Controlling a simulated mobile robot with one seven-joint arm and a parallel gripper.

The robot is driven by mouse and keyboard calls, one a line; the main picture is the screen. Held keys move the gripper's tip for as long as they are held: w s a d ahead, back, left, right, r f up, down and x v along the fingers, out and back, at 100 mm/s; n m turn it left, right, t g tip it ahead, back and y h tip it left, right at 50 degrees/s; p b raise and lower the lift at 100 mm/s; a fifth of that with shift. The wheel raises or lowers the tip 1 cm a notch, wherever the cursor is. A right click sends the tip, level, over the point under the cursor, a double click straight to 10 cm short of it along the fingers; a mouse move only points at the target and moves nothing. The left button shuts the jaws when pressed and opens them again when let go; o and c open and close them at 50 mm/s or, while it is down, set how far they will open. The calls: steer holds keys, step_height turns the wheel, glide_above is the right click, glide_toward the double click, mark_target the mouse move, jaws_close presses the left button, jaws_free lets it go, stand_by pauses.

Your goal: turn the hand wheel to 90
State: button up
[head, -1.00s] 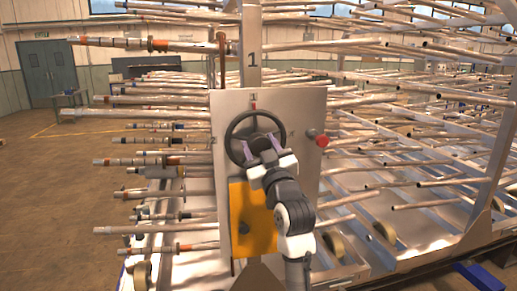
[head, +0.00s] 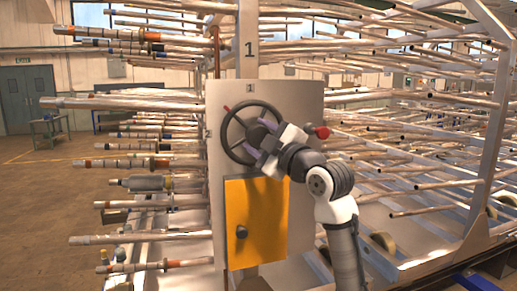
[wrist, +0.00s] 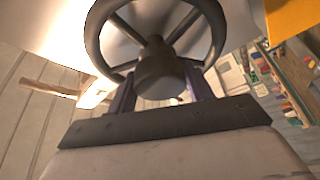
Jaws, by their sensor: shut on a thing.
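The dark hand wheel (head: 234,118) is mounted on a pale upright panel, with a 1 above it and a 2 at its left. A red pointer (head: 227,109) shows at the rim's upper left, about halfway between the 1 and the 2. My gripper (head: 259,138) is at the wheel's centre, coming from the lower right and tilted. In the wrist view its purple fingers straddle the round hub (wrist: 160,70), and the jaws are shut on it. The rim and spokes show beyond the hub. The fingertips are partly hidden.
A red knob (head: 322,132) sits at the panel's right edge, close to my wrist. A yellow door (head: 257,215) with a dark knob is below the wheel. Racks of metal tubes stick out on both sides. Open floor (head: 35,220) lies to the left.

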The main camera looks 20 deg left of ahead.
steer(key=n, duration=0.2)
steer(key=n+g, duration=0.1)
steer(key=n, duration=0.1)
steer(key=shift+n+g+h, duration=0.3)
steer(key=shift+n, duration=0.1)
steer(key=shift+n+g+h, duration=0.5)
steer(key=shift+n+h, duration=0.2)
steer(key=shift+n, duration=1.1)
steer(key=o, duration=1.4)
steer(key=shift+c, duration=0.2)
steer(key=b+v, duration=0.3)
steer(key=v, duration=1.1)
